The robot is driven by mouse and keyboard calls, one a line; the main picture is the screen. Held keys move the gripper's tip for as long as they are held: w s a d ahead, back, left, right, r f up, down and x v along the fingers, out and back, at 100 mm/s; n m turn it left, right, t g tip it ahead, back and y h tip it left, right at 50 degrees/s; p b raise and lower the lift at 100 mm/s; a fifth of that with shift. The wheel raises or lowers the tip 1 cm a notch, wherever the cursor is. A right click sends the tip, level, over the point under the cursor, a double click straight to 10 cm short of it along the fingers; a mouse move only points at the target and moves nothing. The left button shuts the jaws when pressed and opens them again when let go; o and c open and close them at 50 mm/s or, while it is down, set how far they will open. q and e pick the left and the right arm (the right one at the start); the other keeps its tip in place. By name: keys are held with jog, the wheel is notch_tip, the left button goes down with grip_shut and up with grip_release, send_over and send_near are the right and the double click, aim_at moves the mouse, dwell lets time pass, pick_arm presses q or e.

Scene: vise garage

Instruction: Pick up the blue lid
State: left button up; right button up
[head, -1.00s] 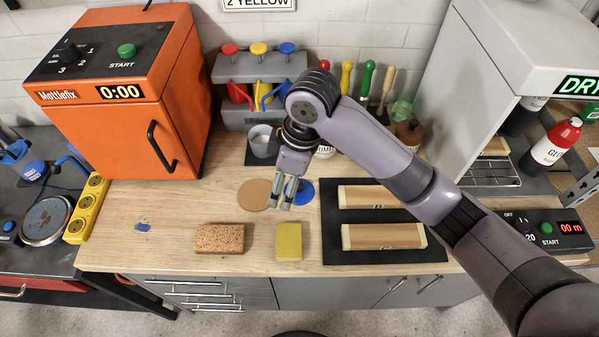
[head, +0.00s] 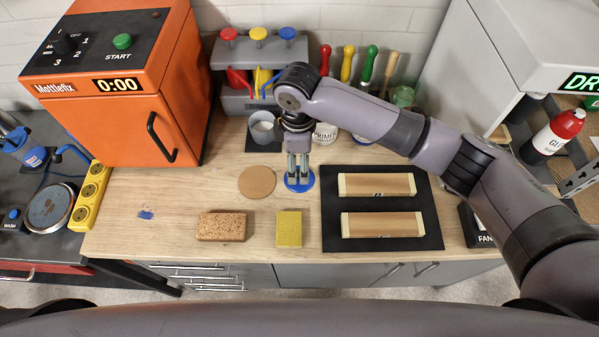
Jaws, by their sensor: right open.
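The blue lid (head: 308,186) is a flat round disc lying on the wooden worktop, right of a round cork mat. My right gripper (head: 298,180) points straight down over the lid with its fingers apart. The fingertips are at or just above the lid's middle and cover part of it. I cannot tell whether they touch it. My left gripper does not show.
The cork mat (head: 257,181) lies left of the lid. A cork block (head: 221,227) and a yellow sponge (head: 288,229) lie in front. A black mat (head: 430,230) with two wooden pieces is at right. A grey cup (head: 263,128) and tool rack (head: 262,62) stand behind.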

aim_at(299, 172)
jog(key=shift+f, duration=0.6)
jog(key=shift+f+p, duration=0.25)
jog(key=shift+p, duration=0.1)
jog(key=f, duration=0.2)
jog(key=f+p, duration=0.1)
jog(key=shift+w+d+f, duration=0.1)
jog(key=shift+d+f, duration=0.1)
jog(key=shift+f, duration=0.65)
jog(key=shift+c, duration=0.5)
jog(key=c, duration=0.8)
jog(key=shift+f, duration=0.1)
grip_shut()
